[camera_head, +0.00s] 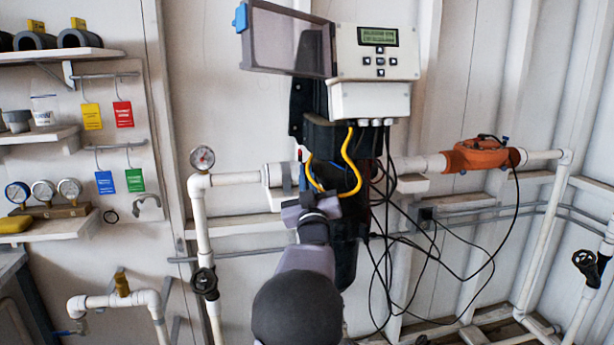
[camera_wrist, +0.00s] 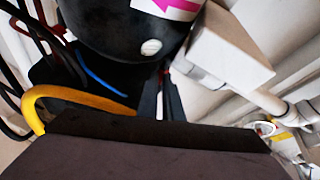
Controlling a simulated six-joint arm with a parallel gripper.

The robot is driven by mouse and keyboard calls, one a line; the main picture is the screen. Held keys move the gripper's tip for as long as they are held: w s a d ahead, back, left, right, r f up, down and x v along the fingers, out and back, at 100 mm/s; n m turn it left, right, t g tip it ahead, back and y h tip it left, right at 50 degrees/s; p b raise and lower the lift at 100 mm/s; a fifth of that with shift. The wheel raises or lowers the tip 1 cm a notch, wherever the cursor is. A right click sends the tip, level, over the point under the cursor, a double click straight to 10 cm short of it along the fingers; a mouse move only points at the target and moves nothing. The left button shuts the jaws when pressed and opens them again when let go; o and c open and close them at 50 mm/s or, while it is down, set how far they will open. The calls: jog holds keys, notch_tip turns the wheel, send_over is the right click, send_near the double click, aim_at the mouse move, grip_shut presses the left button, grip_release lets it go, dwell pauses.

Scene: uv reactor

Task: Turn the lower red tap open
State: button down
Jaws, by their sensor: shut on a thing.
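My gripper (camera_head: 311,203) is in front of the black reactor body (camera_head: 345,245), at its left side and just below the yellow cables. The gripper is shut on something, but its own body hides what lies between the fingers. In the wrist view, its dark edge (camera_wrist: 160,130) fills the bottom of the picture. The black reactor body (camera_wrist: 120,30) shows above it, with a pink arrow label (camera_wrist: 168,8). I cannot make out the lower red tap in either view.
A yellow cable (camera_head: 352,165) and several loose black cables (camera_head: 385,265) hang close to the gripper. White pipe (camera_head: 235,178) runs left to a gauge (camera_head: 203,158). An orange device (camera_head: 480,155) sits on the right pipe. A control box (camera_head: 375,55) is above.

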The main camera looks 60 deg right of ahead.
jog(key=shift+r, duration=0.45)
jog(key=c, duration=1.9)
grip_release()
jog(key=shift+f, duration=0.25)
jog(key=shift+b+v, duration=0.85)
jog(key=shift+v, duration=2.75)
jog(key=shift+f, duration=0.1)
